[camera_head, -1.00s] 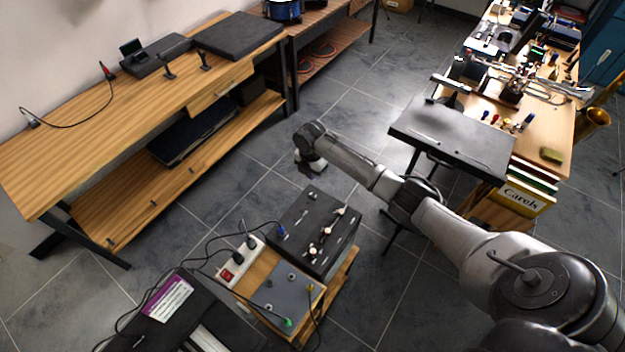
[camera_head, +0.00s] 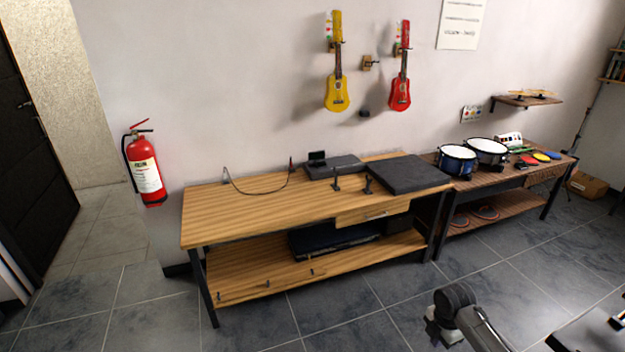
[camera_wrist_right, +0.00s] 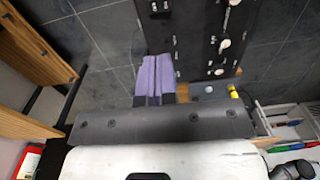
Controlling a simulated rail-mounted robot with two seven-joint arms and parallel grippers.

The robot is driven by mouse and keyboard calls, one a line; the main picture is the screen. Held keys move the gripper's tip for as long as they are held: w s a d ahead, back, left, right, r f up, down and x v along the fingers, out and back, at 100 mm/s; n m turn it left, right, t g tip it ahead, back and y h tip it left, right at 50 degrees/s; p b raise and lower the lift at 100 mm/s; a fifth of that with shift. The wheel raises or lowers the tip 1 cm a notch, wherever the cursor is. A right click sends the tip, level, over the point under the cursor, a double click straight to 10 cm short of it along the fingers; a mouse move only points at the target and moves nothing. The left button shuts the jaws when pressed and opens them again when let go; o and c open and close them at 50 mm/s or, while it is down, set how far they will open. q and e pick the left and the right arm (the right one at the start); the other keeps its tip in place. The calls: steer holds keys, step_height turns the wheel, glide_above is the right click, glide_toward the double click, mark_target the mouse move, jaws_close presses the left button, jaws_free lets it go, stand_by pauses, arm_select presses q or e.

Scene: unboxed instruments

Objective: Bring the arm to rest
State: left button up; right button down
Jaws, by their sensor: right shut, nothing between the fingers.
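My right arm comes in at the lower right of the head view, dark and grey, with its right gripper (camera_head: 437,332) hanging low over the tiled floor, in front of the wooden bench. In the right wrist view the right gripper (camera_wrist_right: 157,70) shows as two purple fingers side by side, shut with nothing between them. My left gripper is in neither view.
A wooden bench (camera_head: 275,210) with a dark flat case (camera_head: 405,174) stands along the wall. Drums (camera_head: 457,159) stand on another bench to its right. A fire extinguisher (camera_head: 145,170) hangs at left. In the wrist view, a black panel with knobs (camera_wrist_right: 190,40) lies close beyond the fingers.

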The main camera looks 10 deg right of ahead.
steer(key=w+a+r+m+t+h, duration=0.1)
steer(key=w+a+r+m+t, duration=0.15)
steer(key=r+m, duration=0.4)
steer(key=w+a+r+m+t+h, duration=0.2)
steer(key=r+m+t, duration=0.1)
steer(key=r+m, duration=0.35)
steer(key=s+a+r+m+t, duration=0.1)
steer(key=s+a+r+t, duration=0.15)
steer(key=a, duration=0.25)
steer(key=s+a+r+m+t, duration=0.1)
steer(key=s+a+m+t, duration=0.15)
steer(key=a, duration=0.25)
steer(key=s+a+f+g+y, duration=0.1)
steer(key=s+a+f+g, duration=0.15)
steer(key=s+f, duration=0.6)
steer(key=s+a+f+g+y, duration=0.1)
steer(key=s+a+f+g, duration=0.15)
steer(key=s, duration=1.05)
steer(key=s+a+f+g+y, duration=0.15)
steer(key=s+a+f, duration=0.35)
steer(key=s, duration=0.6)
step_height(320, 180, up, 21)
steer(key=d+p, duration=0.1)
steer(key=p, duration=2.1)
steer(key=shift+w+d+m, duration=0.25)
steer(key=shift+w+m, duration=0.1)
